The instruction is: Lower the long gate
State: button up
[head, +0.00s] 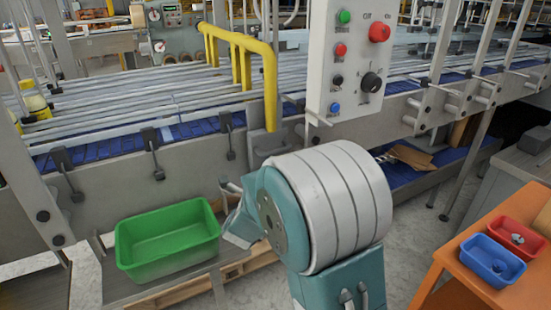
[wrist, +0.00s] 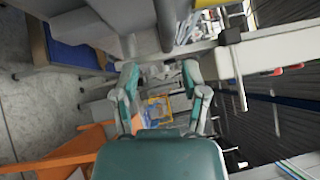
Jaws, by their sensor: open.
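A yellow tubular gate (head: 241,45) with several posts stands at the near side of the conveyor, left of the control panel; it looks like the long gate. It runs from the back left to the front right, and its front post comes down by the conveyor's side wall. My gripper (wrist: 160,70) is open in the wrist view, with no object held between its two teal and grey fingers. In the head view my thick arm joint hides most of the gripper, low in front of the conveyor and apart from the gate. I cannot make out the gate in the wrist view.
A control panel (head: 349,52) with buttons and a knob hangs above my arm. A green bin (head: 168,243) stands on a low shelf at left. An orange table (head: 510,270) at right holds a red tray (head: 518,237) and a blue tray (head: 490,262). Grey floor shows between.

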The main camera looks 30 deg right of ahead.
jog(key=v, duration=0.5)
jog(key=shift+s+a+f, duration=0.15)
jog(key=shift+s+a, duration=0.1)
jog(key=s+a+r+n+g+y, duration=0.1)
jog(key=s+a+r+n+y, duration=0.15)
jog(key=a+n+y, duration=0.4)
jog(key=s+a+r+n+y, duration=0.1)
jog(key=s+a+n+y, duration=0.3)
jog(key=n+y, duration=0.5)
jog(key=s+d+f+n+g+h, duration=0.1)
jog(key=s+f+n+g+h, duration=0.1)
jog(key=s+n+g, duration=0.5)
jog(key=s+n, duration=0.5)
jog(key=s, duration=0.7)
jog(key=shift+d+f+n, duration=0.15)
jog(key=shift+d+n, duration=0.15)
jog(key=shift+n, duration=0.05)
